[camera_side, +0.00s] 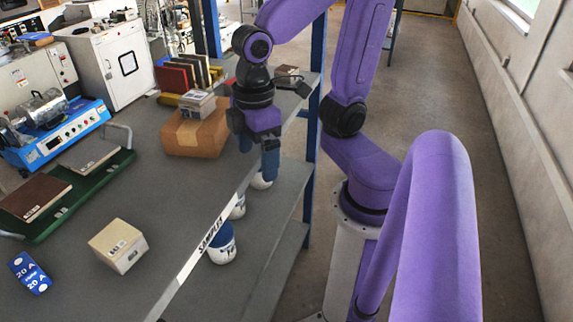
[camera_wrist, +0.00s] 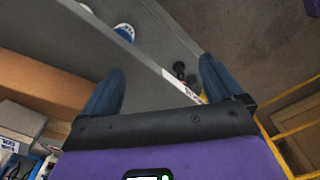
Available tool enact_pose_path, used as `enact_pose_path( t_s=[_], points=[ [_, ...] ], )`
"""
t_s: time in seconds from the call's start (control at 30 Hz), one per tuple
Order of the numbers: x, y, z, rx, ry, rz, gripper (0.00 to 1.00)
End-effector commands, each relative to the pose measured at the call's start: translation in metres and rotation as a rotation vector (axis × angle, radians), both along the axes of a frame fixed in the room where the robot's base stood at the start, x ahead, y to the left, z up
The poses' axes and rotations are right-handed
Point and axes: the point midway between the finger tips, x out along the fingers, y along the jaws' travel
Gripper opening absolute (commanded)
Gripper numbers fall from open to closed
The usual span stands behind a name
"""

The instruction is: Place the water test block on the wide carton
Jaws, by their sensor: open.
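The wide brown carton (camera_side: 186,138) stands on the grey bench, and it also shows at the left of the wrist view (camera_wrist: 45,78). A grey labelled block (camera_side: 198,105) rests on top of it. A beige labelled block (camera_side: 118,245) sits apart on the bench at the front left. The labels are too small to tell which is the water test block. My gripper (camera_side: 258,150) is right of the carton, above the bench's edge. In the wrist view my gripper (camera_wrist: 160,70) has its blue fingers apart with nothing between them.
A green tray (camera_side: 70,205) holds a brown tile (camera_side: 34,197) and a grey one (camera_side: 92,157). A blue labelled item (camera_side: 30,272) lies at the front left. White-and-blue containers (camera_side: 222,244) stand on the lower shelf. Bare bench lies between the beige block and carton.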

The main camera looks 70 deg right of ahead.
Motion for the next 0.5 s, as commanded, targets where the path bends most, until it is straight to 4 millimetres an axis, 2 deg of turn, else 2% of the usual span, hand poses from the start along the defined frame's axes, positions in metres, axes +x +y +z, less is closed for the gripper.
enact_pose_path(
  t_s=[0.1, 0.2, 0.33, 0.5],
  points=[
    [-0.027, -0.005, -0.012, 0.001, -0.001, 0.082, 0.94],
    [-0.042, -0.008, -0.019, 0.003, -0.001, 0.130, 0.94],
    [-0.052, -0.011, -0.024, 0.005, -0.002, 0.164, 0.94],
    [-0.055, -0.012, -0.026, 0.005, -0.003, 0.173, 0.94]
  ],
)
